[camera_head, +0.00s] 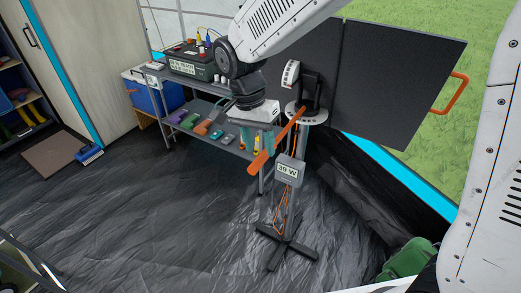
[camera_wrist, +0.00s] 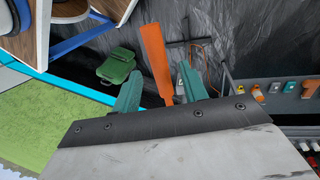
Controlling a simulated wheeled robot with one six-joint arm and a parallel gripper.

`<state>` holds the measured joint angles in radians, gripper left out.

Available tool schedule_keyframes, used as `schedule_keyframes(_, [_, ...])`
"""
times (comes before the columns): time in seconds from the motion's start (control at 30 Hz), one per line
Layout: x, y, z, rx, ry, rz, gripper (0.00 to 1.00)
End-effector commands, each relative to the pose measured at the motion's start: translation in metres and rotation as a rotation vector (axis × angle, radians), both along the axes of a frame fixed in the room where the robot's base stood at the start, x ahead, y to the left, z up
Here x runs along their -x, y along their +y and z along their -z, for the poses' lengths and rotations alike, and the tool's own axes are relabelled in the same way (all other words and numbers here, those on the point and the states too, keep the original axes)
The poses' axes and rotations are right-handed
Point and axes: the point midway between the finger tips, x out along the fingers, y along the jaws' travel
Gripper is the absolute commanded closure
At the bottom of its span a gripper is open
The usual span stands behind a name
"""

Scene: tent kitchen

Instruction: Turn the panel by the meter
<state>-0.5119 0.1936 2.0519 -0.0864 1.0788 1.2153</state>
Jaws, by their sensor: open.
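The dark two-leaf panel (camera_head: 385,80) stands tilted at the upper right in the head view, on top of a stand, with an orange handle (camera_head: 455,93) at its right edge. An orange lever (camera_head: 275,143) slopes down and left from the stand's head. The meter (camera_head: 288,171) is a grey box on the post and seems to read 39 W. My gripper (camera_head: 261,132) is open, with teal fingers pointing down by the lever. In the wrist view the lever (camera_wrist: 156,55) shows between the fingertips (camera_wrist: 160,70); I cannot tell whether they touch it.
A grey shelf rack (camera_head: 210,130) with a power box (camera_head: 192,62) and small coloured items stands behind, left of the stand. A blue cooler (camera_head: 150,95) is farther left. A green bag (camera_head: 408,258) lies at the lower right. The dark floor at left (camera_head: 130,215) is clear.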

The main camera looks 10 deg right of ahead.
Motion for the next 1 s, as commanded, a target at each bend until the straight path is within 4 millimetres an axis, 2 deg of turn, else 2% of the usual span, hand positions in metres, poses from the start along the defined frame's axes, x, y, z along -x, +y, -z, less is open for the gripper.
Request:
schedule_keyframes(0.2, [0.002,-0.004,0.021,0.000,0.000,0.000,0.57])
schedule_keyframes(0.5, [0.003,-0.004,0.024,-0.001,-0.001,0.000,0.57])
schedule_keyframes(0.67, [0.003,-0.004,0.023,-0.001,-0.001,0.000,1.00])
schedule_keyframes(0.87, [0.005,-0.003,0.023,-0.001,-0.001,-0.010,1.00])
schedule_keyframes(1.0, [0.014,0.001,0.023,0.000,-0.001,-0.062,1.00])
